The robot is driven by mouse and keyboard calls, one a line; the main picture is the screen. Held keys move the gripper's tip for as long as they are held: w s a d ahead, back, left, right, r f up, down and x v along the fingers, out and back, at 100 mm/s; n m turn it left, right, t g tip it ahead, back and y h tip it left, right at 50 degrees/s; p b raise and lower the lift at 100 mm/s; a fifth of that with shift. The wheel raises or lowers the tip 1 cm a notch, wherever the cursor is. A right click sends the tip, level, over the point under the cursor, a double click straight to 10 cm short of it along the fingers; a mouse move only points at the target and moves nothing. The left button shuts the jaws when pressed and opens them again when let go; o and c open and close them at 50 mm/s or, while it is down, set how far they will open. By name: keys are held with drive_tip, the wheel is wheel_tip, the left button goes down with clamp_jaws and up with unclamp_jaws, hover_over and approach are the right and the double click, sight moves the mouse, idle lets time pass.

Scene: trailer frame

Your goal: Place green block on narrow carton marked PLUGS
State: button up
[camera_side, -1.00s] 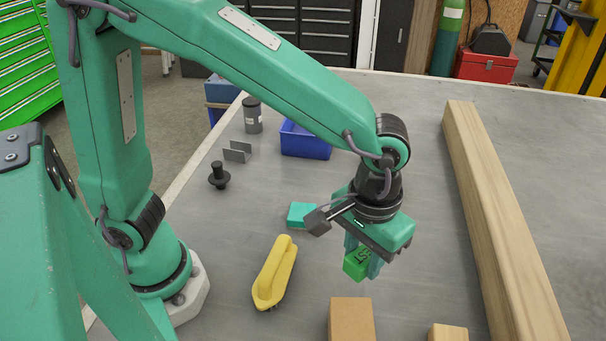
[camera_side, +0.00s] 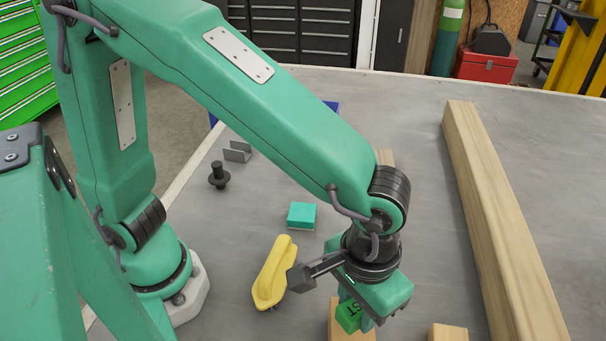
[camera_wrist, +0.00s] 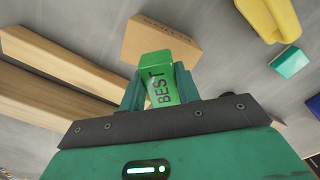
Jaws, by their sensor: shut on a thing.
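The green block (camera_side: 348,316), lettered BEST in the wrist view (camera_wrist: 158,90), is held between the fingers of my gripper (camera_side: 357,310), which is shut on it. In the side view the block is in front of part of a brown carton (camera_side: 338,332). In the wrist view this carton (camera_wrist: 145,38) lies just beyond the block's end, with a gap or contact I cannot judge.
A long wooden beam (camera_side: 500,220) runs along the right. A yellow boat-shaped piece (camera_side: 272,272) and a teal-topped block (camera_side: 302,215) lie left of my gripper. A black knob (camera_side: 218,175) and grey bracket (camera_side: 237,152) stand farther left.

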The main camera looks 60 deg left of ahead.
sight(354, 324)
drive_tip(key=shift+f, duration=2.7)
drive_tip(key=shift+f, duration=0.1)
drive_tip(key=o, duration=1)
wheel_tip(354, 324, up, 12)
